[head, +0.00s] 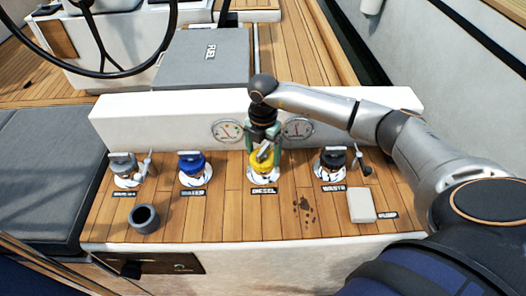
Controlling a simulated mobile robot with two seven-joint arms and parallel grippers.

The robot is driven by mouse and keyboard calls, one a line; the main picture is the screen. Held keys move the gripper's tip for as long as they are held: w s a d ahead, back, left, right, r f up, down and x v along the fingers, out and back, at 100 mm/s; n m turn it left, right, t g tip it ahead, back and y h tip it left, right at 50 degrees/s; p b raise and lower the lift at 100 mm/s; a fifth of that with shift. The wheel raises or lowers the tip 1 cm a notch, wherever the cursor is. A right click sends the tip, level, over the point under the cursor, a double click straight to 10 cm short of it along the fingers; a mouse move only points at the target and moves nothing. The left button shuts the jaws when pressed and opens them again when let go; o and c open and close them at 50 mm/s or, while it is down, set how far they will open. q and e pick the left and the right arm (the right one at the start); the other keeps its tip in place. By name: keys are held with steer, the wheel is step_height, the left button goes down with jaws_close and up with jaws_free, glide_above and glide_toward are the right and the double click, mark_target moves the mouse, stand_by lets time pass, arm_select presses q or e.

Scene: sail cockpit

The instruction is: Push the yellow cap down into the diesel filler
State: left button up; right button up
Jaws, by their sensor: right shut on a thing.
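The yellow cap (261,161) is at the diesel filler (263,179), a round metal plate in the wooden deck behind the DIESEL label. My right gripper (263,150) points down from above and is shut on the yellow cap. The fingers and wrist hide part of the cap's top. A thin gap or full contact between cap and filler cannot be told from this view. My left gripper is not in view.
A blue WATER cap (191,163) stands left, a grey cap (123,163) further left, and a dark WASTE cap (331,160) right. A dark cup (144,219) and a pale block (361,206) stand in front. Gauges (228,130) are on the white wall behind.

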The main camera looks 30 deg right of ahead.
steer(key=shift+f, duration=0.2)
steer(key=o, duration=1.2)
steer(key=shift+o, duration=0.2)
step_height(320, 180, up, 4)
steer(key=p, duration=0.3)
steer(key=shift+r+p, duration=0.25)
steer(key=shift+p, duration=0.05)
step_height(320, 180, up, 7)
steer(key=p, duration=0.5)
steer(key=shift+f, duration=0.15)
steer(key=shift+f, duration=0.1)
